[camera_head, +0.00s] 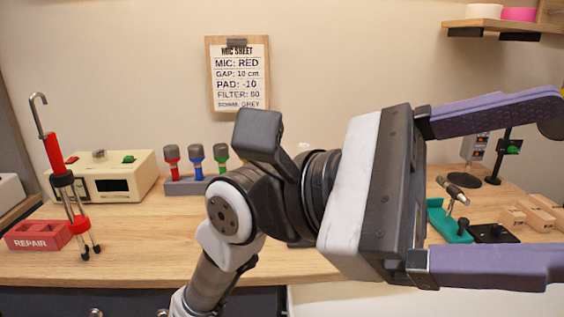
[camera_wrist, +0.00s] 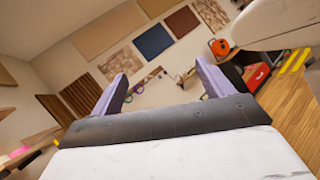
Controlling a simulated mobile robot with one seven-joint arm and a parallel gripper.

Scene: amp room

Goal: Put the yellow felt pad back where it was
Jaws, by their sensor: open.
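I cannot make out a yellow felt pad in either view. My gripper (camera_head: 552,185) is large in the right half of the head view, raised in front of the workbench. Its two purple fingers are spread wide and point right, with nothing between them. In the wrist view the fingers (camera_wrist: 160,72) also stand apart and empty, facing a wall with panels. A yellow strip (camera_wrist: 297,60) shows at the wrist view's right edge; I cannot tell what it is. My arm hides the middle of the bench.
The wooden bench (camera_head: 130,240) holds a red REPAIR block (camera_head: 38,236), a red stand (camera_head: 60,170), a cream device (camera_head: 110,178), coloured microphones (camera_head: 196,165) in a rack, and a teal holder (camera_head: 445,222). A mic sheet (camera_head: 238,75) hangs behind.

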